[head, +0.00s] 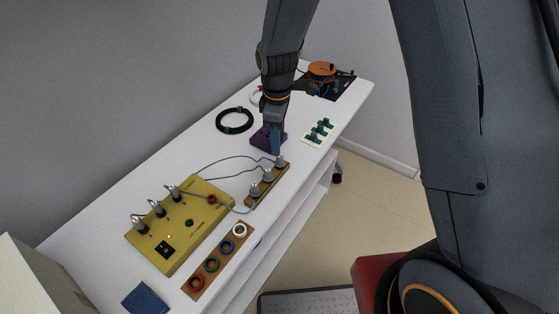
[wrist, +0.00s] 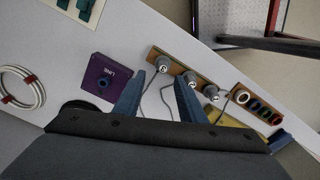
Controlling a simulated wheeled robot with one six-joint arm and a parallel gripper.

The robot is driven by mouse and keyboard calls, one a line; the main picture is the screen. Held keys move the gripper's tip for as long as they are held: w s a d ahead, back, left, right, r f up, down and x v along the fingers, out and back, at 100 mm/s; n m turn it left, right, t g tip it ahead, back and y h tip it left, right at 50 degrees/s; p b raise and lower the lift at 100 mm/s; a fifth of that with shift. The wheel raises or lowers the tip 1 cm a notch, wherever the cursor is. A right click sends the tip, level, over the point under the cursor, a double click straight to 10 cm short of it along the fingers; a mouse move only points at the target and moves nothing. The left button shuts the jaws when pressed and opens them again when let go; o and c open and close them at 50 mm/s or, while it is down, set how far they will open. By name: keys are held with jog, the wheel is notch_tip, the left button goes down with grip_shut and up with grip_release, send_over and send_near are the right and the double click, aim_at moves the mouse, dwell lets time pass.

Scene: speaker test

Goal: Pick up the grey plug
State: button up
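Three grey plugs stand in a row on a brown wooden strip (head: 249,203). The far-end plug (head: 281,162), the middle plug (head: 267,175) and the near-end plug (head: 254,190) look alike. My gripper (head: 277,152) points down, just above the far-end plug. In the wrist view my gripper (wrist: 159,76) is open, its two blue fingers apart with nothing held between them. The far-end plug (wrist: 163,64) shows just beyond the gap between the fingertips. The middle plug (wrist: 190,77) and near-end plug (wrist: 211,92) lie to its right. I cannot tell if any finger touches a plug.
A yellow box (head: 184,246) with several grey-topped connectors stands left of the strip; thin grey cables run between them. A purple block (head: 262,140) sits close behind my gripper. A wooden board with coloured rings (head: 196,283), a black cable coil (head: 234,121) and a white-and-green panel (head: 312,138) lie nearby.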

aim_at(280, 158)
notch_tip(280, 158, down, 2)
jog(key=shift+s+f+p, duration=0.1)
jog(key=shift+p, duration=0.2)
jog(key=f, duration=0.1)
jog(key=f+p, duration=0.2)
jog(key=shift+s+d+f, duration=0.2)
jog(key=shift+s+d, duration=0.1)
jog(key=shift+w+f, duration=0.1)
jog(key=shift+f, duration=0.65)
jog(key=c, duration=0.9)
